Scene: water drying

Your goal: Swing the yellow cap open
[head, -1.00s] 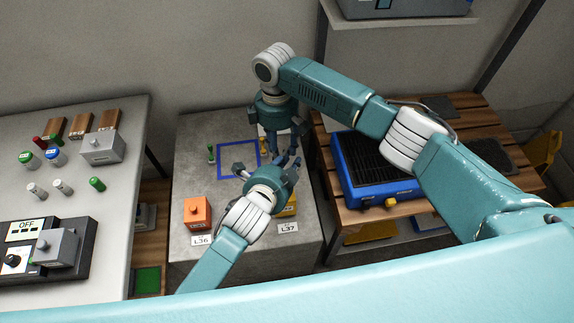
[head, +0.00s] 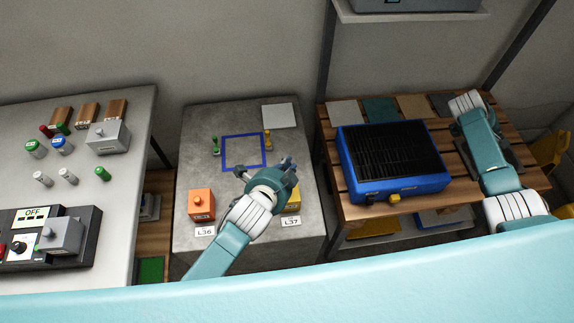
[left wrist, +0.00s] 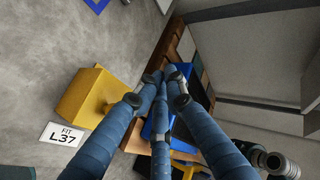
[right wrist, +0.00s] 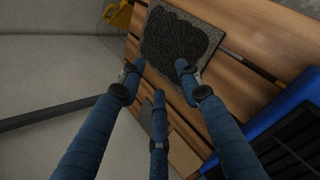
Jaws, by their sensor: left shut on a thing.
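The yellow box-shaped cap (head: 292,200) sits at the front right of the grey table behind label L37, partly hidden by my left gripper (head: 288,162). In the left wrist view the yellow cap (left wrist: 90,95) is at the left, beside the fingers. My left gripper (left wrist: 164,75) has its fingertips close together at the cap's far right; what they hold is hidden. My right gripper (right wrist: 158,75) is open and empty over the wooden table, above a dark rough plate (right wrist: 178,42). Its fingers are hidden in the head view.
An orange box (head: 201,203) with a knob stands left of the yellow cap. A blue square outline (head: 243,167) lies between a green post (head: 216,147) and a yellow post (head: 267,142). A blue black-topped unit (head: 392,160) stands on the wooden table (head: 350,212).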

